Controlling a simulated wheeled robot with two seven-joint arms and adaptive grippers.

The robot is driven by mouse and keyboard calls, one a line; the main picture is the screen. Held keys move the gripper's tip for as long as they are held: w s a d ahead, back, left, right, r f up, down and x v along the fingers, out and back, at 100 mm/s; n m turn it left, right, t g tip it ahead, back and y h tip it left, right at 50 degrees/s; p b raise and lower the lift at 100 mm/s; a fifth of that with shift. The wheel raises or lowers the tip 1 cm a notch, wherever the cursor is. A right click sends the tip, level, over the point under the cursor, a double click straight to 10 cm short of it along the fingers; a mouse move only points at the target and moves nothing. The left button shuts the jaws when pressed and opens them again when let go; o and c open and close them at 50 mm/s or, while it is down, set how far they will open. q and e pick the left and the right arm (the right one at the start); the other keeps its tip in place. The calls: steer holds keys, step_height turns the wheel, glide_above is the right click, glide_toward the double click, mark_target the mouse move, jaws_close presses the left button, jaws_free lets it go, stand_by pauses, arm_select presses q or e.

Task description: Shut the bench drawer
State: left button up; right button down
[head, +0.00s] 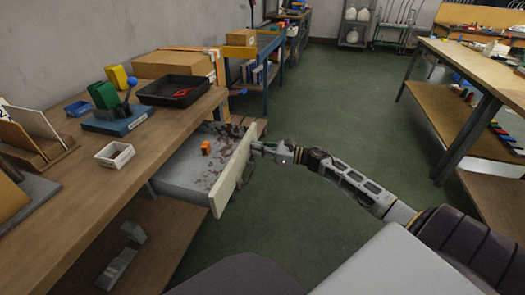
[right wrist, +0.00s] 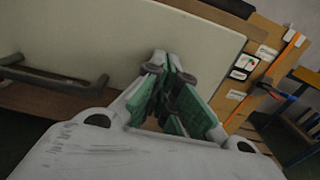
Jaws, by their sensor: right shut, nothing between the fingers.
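The bench drawer (head: 186,165) is pulled out from under the wooden bench top (head: 160,135). Its cream front panel (head: 232,172) faces right, and a small orange block (head: 206,148) lies inside on the stained floor. My right gripper (head: 258,149) is shut and empty, with its tips at the outer face of the panel near its far end. In the right wrist view the shut fingers (right wrist: 168,85) point at the cream panel; I cannot tell whether they touch it. The drawer handle (right wrist: 50,80) is to the left of the fingers there. My left gripper is not in view.
A lower shelf (head: 140,240) lies under the drawer. Green floor (head: 300,220) is open to the right.

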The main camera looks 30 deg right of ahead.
mark_target(209, 139)
steer(key=b+x, duration=0.1)
steer(key=x, duration=0.5)
steer(key=shift+w+a, duration=0.2)
steer(key=b+x, duration=0.2)
steer(key=x, duration=1.1)
steer(key=shift+w+a+b, duration=0.15)
steer(key=shift+b, duration=0.25)
steer(key=shift+w+a, duration=0.2)
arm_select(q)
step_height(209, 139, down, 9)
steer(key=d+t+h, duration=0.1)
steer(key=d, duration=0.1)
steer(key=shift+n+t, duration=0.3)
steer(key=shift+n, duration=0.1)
arm_select(e)
steer(key=shift+r, duration=0.1)
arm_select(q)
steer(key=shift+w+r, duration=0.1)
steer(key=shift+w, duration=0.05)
arm_select(e)
steer(key=shift+d, duration=0.1)
